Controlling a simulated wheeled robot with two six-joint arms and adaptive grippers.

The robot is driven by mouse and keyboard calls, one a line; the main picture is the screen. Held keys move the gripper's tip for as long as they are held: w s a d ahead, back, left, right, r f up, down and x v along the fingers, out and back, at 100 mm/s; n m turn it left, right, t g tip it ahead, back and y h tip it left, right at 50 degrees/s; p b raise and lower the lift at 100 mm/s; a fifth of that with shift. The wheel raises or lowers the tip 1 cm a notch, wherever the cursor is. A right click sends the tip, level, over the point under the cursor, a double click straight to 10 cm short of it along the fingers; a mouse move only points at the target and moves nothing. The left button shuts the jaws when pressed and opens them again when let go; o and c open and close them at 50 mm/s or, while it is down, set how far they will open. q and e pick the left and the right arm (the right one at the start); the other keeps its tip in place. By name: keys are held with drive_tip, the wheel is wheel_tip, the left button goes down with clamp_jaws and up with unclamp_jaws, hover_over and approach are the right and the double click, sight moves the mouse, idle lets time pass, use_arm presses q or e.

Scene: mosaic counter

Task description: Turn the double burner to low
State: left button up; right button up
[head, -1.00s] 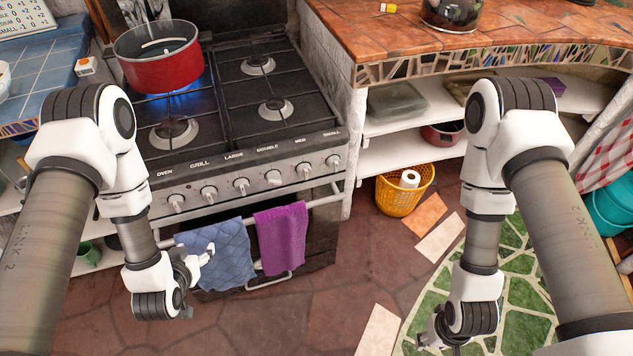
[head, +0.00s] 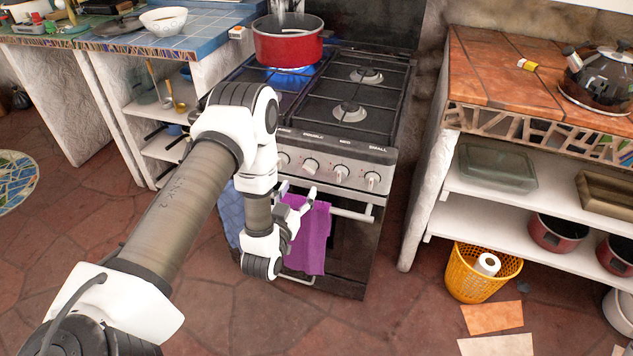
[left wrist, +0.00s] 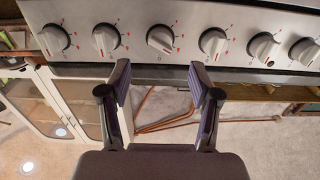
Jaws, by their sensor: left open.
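The stove's knob panel shows in the head view, with a DOUBLE label above the double knob (head: 311,166). In the left wrist view a row of knobs crosses the top, and the fourth from the left looks like the double knob (left wrist: 213,43); its exact setting cannot be read. A blue flame (head: 290,80) burns under the red pot (head: 288,42) at the back left of the stove. My left gripper (head: 303,201) is open and empty, in front of and below the knobs, touching none. It also shows in the left wrist view (left wrist: 158,82), fingers apart. My right gripper is out of view.
A purple towel (head: 313,238) and a blue towel (head: 230,212) hang on the oven handle (head: 350,213) just below the knobs, close to my left gripper. A tiled counter (head: 490,75) stands to the right. A yellow basket (head: 478,275) sits on the floor.

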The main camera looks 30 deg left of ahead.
sight(308, 172)
use_arm(q)
drive_tip(key=x, duration=0.7)
drive_tip(key=shift+w+a, duration=0.1)
drive_tip(key=shift+w, duration=0.3)
drive_tip(key=c, duration=1.1)
